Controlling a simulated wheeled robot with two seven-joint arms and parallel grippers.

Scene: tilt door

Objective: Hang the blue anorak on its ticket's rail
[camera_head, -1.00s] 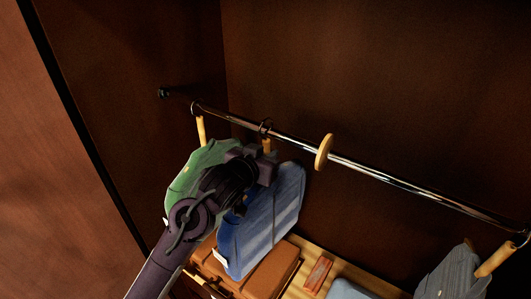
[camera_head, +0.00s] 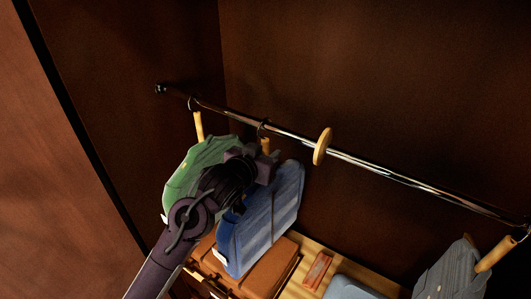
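The blue anorak (camera_head: 268,215) hangs below the metal rail (camera_head: 375,167), left of the wooden disc (camera_head: 322,147). Its wooden hanger (camera_head: 265,145) has a dark hook that is at the rail; I cannot tell whether the hook bears on it. My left gripper (camera_head: 262,165) is at the hanger, at the top of the anorak. Its fingers are hidden by its own body, so I cannot tell whether they are shut. A small white tag, perhaps the ticket, shows at the anorak's lower left; no writing is readable. My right gripper is not in view.
A green garment (camera_head: 190,170) hangs left of the anorak, partly behind my arm. A grey garment (camera_head: 450,272) hangs at the far right. Below are a brown case (camera_head: 268,272), a small reddish block (camera_head: 317,270) and a light blue item (camera_head: 350,289). The rail between disc and grey garment is clear.

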